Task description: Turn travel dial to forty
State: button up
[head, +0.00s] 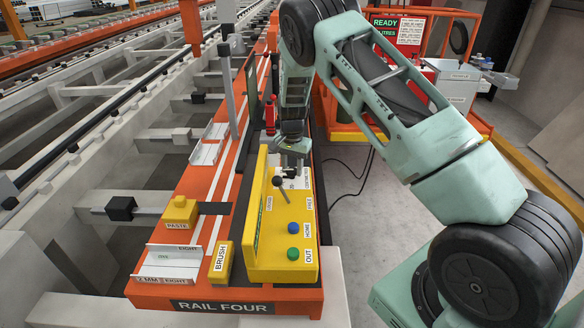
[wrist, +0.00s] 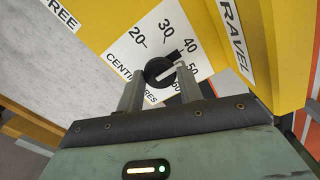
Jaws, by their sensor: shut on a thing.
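The travel dial (wrist: 158,70) is a round black knob on a white scale plate (wrist: 130,52) marked in centimetres from 20 to 60. My gripper (wrist: 160,84) has one finger on each side of the knob and is shut on it. In the head view my gripper (head: 292,160) is at the far end of the yellow control panel (head: 275,262) and hides the dial.
The panel also bears a lever (head: 287,190), a blue button (head: 292,228) marked HOME and a green button (head: 293,254) marked OUT. A yellow BRUSH block (head: 221,262) and a yellow PASTE block (head: 180,211) stand to the left.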

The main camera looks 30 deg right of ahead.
aim_at(292, 170)
dwell(0.3)
jog(key=o, duration=1)
notch_tip(292, 170, up, 18)
jog(key=b, duration=0.3)
jog(key=shift+f, duration=0.25)
